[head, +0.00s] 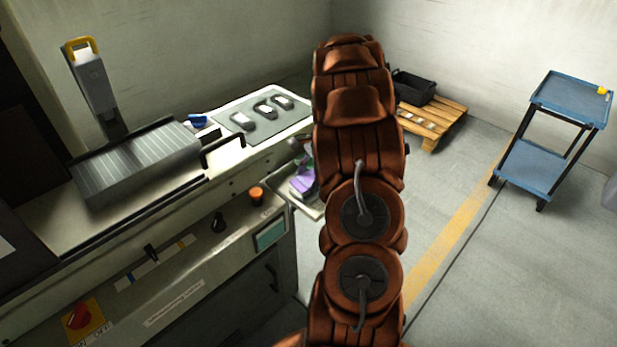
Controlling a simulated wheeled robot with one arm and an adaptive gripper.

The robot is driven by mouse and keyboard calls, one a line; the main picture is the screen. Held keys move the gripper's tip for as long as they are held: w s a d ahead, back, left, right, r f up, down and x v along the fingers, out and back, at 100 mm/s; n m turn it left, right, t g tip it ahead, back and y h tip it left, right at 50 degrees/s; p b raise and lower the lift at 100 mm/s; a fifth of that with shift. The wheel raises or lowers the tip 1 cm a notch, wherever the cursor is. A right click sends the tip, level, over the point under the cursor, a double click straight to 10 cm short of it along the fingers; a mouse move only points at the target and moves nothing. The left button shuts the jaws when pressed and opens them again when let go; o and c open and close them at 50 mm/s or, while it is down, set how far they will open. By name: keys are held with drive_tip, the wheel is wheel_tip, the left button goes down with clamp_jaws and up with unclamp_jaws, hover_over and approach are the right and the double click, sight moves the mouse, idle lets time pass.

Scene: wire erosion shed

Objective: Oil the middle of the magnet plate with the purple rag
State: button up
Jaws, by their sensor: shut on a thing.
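The magnet plate (137,158) is a dark grey slab with pale lines across its top. It lies on the machine bed at the left, with its top bare. The purple rag (302,181) is at the right end of the machine, just left of my arm and over a small pale tray (311,209). My gripper (303,163) is at the rag, well to the right of the plate, and is shut on the rag. My arm hides much of the gripper and part of the tray.
A grinding head with a yellow handle (81,46) stands behind the plate. A dark rail (224,153) sits at its right. A grey mat (268,118) holds several tools, with a blue item (198,120) nearby. A pallet (432,121) and blue cart (555,135) stand right.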

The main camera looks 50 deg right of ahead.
sight(308, 178)
drive_tip(key=shift+r+p, duration=1.4)
drive_tip(key=shift+r, duration=2)
